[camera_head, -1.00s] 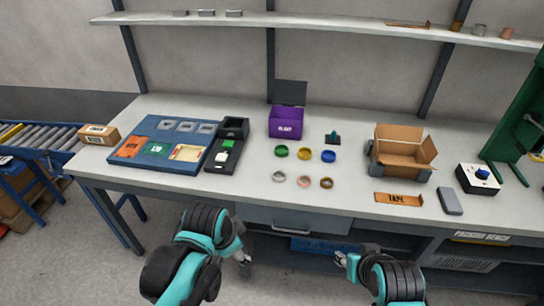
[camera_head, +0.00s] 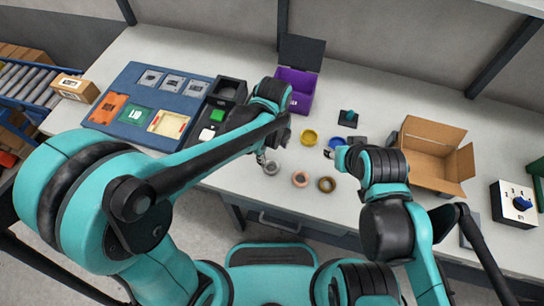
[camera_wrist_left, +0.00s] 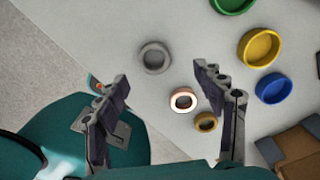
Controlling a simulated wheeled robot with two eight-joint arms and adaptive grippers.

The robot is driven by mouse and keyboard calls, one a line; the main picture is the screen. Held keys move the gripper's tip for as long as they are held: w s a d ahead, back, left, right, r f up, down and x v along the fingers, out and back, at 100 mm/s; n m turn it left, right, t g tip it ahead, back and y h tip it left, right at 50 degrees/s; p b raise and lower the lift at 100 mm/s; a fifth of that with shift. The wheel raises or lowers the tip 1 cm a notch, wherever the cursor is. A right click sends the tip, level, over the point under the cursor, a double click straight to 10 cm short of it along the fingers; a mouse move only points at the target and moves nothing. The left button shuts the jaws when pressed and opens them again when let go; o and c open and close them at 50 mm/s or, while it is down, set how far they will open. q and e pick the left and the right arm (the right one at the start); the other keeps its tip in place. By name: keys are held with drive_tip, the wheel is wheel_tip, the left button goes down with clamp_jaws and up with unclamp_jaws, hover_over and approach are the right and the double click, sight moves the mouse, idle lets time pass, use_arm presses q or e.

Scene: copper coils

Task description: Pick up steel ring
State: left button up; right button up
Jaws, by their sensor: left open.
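The steel ring (camera_head: 271,168) is a grey ring lying flat on the table, at the left end of the front row of rings. In the left wrist view the steel ring (camera_wrist_left: 155,57) lies ahead of the fingertips, between their lines and apart from them. My left gripper (camera_head: 264,157) is over the table right by the ring, partly hidden by its own arm. In the left wrist view its two fingers (camera_wrist_left: 157,85) are spread wide with nothing between them. My right gripper (camera_head: 329,153) is near the blue ring; its fingers are too small to judge.
A copper ring (camera_head: 300,179) and a bronze ring (camera_head: 326,184) lie to the right of the steel ring. A yellow ring (camera_head: 309,138) is behind; the green ring (camera_wrist_left: 232,4) and blue ring (camera_wrist_left: 273,88) show in the wrist view. A cardboard box (camera_head: 430,160) stands right.

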sight(271, 169)
use_arm(q)
drive_tip(key=shift+s+a+f+b, duration=0.1)
drive_tip(key=shift+f+b, duration=0.05)
drive_tip(key=shift+f, duration=0.4)
drive_tip(key=shift+s+f+b, duration=0.1)
drive_tip(key=shift+f+b, duration=0.05)
drive_tip(key=shift+f, duration=0.35)
drive_tip(key=f+b, duration=0.1)
drive_tip(key=f, duration=0.1)
drive_tip(key=f+b, duration=0.1)
drive_tip(key=f, duration=0.1)
drive_tip(key=shift+s+a+f, duration=0.2)
drive_tip(key=shift+f, duration=0.2)
drive_tip(key=c, duration=1.4)
